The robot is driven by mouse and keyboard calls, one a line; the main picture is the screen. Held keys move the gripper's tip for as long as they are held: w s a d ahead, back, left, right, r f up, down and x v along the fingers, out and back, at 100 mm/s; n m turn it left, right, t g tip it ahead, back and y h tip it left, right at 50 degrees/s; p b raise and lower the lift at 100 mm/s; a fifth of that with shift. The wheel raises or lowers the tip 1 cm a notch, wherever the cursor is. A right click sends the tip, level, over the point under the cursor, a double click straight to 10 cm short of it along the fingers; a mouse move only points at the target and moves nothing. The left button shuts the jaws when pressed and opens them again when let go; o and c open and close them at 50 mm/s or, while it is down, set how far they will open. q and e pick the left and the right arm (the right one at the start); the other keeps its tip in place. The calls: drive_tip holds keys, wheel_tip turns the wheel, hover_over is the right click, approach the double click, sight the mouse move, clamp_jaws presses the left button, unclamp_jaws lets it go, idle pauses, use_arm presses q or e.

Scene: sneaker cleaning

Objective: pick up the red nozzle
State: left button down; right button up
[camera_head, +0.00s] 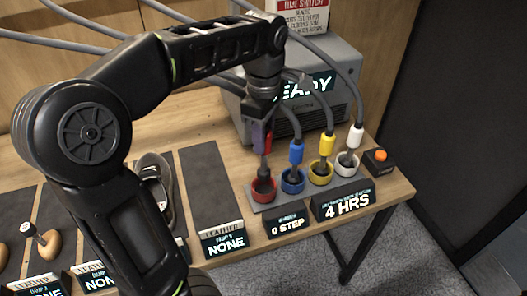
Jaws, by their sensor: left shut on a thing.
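The red nozzle (259,139) stands upright at the left end of a row of nozzles, its tip down in or just above the red cup (263,189). My left gripper (264,121) reaches down from above and is shut on the nozzle's red body, hiding much of it. The blue nozzle (296,153), yellow nozzle (327,146) and white nozzle (355,136) stand in their own cups to the right. My right gripper is not in view.
A grey machine (335,65) with hoses stands behind the nozzles. An orange button box (378,160) sits at the right. Signs line the front edge. A dark sneaker (154,180) lies left, partly behind my arm. A dark mat (208,185) is bare.

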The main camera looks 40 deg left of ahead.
use_arm(q)
wheel_tip(320, 180, up, 4)
drive_tip(key=shift+f+p, duration=0.2)
drive_tip(key=shift+p, duration=1)
drive_tip(key=shift+f, duration=0.1)
